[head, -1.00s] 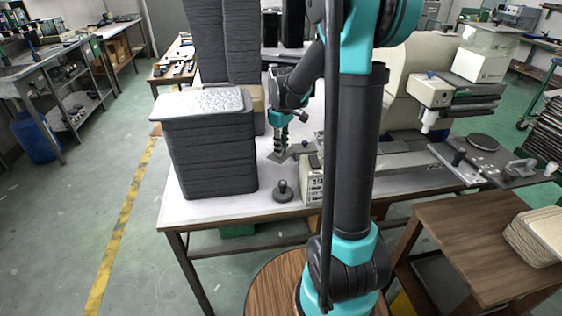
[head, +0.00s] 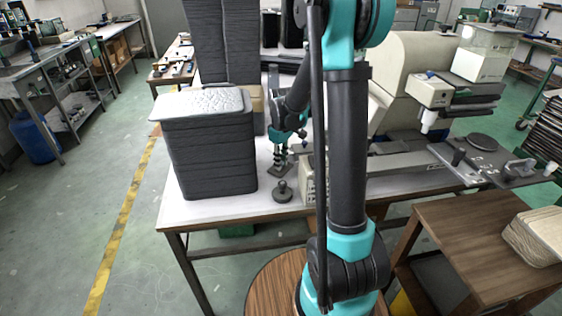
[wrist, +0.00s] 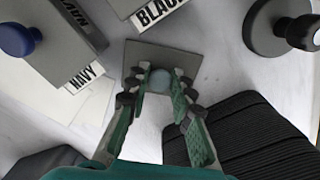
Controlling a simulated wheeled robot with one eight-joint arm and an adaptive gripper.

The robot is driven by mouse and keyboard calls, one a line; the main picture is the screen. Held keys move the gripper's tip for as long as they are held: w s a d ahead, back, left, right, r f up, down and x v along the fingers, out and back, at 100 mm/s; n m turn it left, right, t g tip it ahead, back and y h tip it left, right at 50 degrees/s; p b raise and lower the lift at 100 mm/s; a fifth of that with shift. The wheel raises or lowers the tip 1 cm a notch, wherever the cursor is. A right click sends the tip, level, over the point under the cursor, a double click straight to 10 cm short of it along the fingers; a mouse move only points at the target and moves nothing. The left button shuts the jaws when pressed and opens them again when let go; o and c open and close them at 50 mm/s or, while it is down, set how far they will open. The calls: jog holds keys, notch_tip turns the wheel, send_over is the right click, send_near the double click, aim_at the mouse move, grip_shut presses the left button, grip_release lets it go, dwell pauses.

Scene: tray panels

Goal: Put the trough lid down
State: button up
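The trough lid is a flat grey square plate (wrist: 193,62) with a pale round knob (wrist: 160,81) in its middle. In the wrist view the knob sits between the fingertips of my gripper (wrist: 161,76), which close in on it from both sides. In the head view my gripper (head: 280,157) points down at the table, with the grey lid (head: 279,170) under its fingertips. The lid is at or just above the white tabletop; any small gap beneath it cannot be made out.
A tall dark stack (head: 210,155) stands left of my gripper. A grey disc with a black knob (head: 282,192) lies just in front. Boxes labelled NAVY (wrist: 72,55) and BLACK (wrist: 150,12) are close by. A large beige machine (head: 415,60) stands right.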

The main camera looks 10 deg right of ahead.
jog(key=o, duration=0.3)
notch_tip(320, 180, up, 12)
jog(key=shift+r, duration=0.2)
dwell(0.5)
